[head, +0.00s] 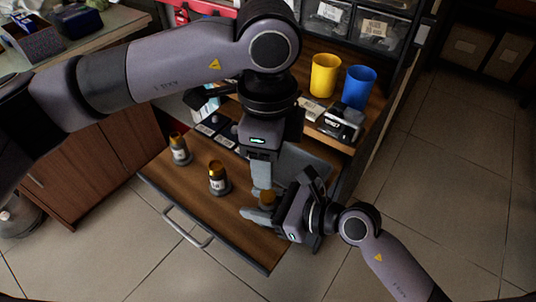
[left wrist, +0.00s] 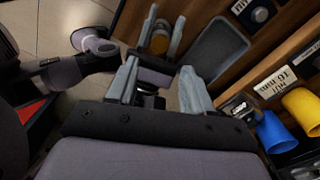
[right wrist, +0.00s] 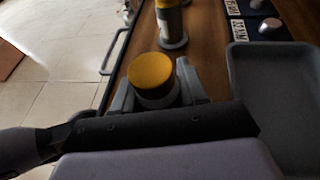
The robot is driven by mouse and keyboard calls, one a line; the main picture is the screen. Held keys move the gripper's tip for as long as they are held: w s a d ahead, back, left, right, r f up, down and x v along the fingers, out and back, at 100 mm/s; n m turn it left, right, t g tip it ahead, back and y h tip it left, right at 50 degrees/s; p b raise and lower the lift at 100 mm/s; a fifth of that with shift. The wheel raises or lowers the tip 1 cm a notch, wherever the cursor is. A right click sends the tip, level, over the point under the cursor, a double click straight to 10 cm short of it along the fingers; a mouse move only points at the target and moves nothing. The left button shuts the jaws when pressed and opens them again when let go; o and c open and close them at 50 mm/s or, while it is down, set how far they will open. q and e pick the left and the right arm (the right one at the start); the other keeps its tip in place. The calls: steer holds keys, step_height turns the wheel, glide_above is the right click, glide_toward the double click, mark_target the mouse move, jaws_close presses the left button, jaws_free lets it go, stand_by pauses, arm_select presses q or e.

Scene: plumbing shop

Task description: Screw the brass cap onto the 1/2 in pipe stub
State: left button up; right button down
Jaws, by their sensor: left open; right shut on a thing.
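A short grey pipe stub (right wrist: 156,98) with a round brass cap (right wrist: 150,70) on top stands upright between the fingers of my right gripper (head: 267,206). The right gripper is shut on the stub, below the cap. The brass cap also shows in the left wrist view (left wrist: 159,42), with the right fingers on either side of it. How far the cap is threaded cannot be seen. My left gripper (head: 262,191) points down from above, just over the cap. Its fingers are apart and empty in the left wrist view (left wrist: 160,82).
A grey tray (right wrist: 275,95) lies close by. A yellow cup (head: 324,76) and blue cup (head: 358,88) stand behind.

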mark_target(268, 194)
arm_select(q)
steer(key=shift+f, duration=0.1)
stand_by(0.3)
steer(key=shift+f, duration=3.9)
jaws_close()
steer(key=shift+o, duration=0.5)
jaws_free()
